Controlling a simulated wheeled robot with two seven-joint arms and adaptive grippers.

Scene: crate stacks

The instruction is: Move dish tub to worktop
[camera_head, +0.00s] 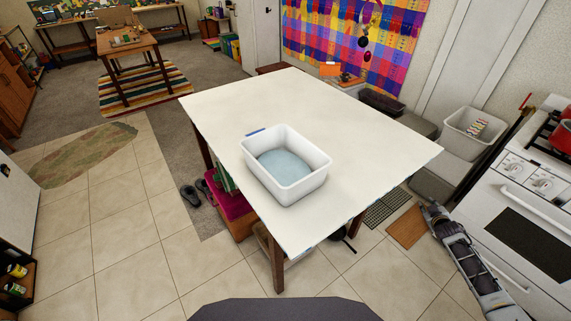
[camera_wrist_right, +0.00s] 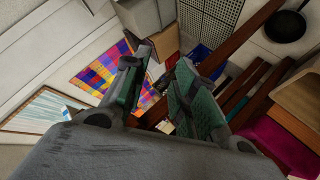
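A white tub (camera_head: 286,165) with a pale blue bottom and a small blue piece at its rim stands upright on the white worktop (camera_head: 335,120), near its front left part. A second pale tub (camera_head: 474,132) with a striped, colorful thing in it sits on grey crates to the right of the worktop; I cannot tell which is the dish tub. My right gripper (camera_head: 433,208) is low beside the stove, apart from both tubs. In the right wrist view its fingers (camera_wrist_right: 158,72) are spread with nothing between them. My left gripper is out of view.
Grey crates (camera_head: 432,187) and a white stove (camera_head: 530,200) crowd the right side. A dark pink box (camera_head: 228,198) and shoes (camera_head: 190,196) lie by the worktop's left legs. The tiled floor (camera_head: 110,225) at the left is clear.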

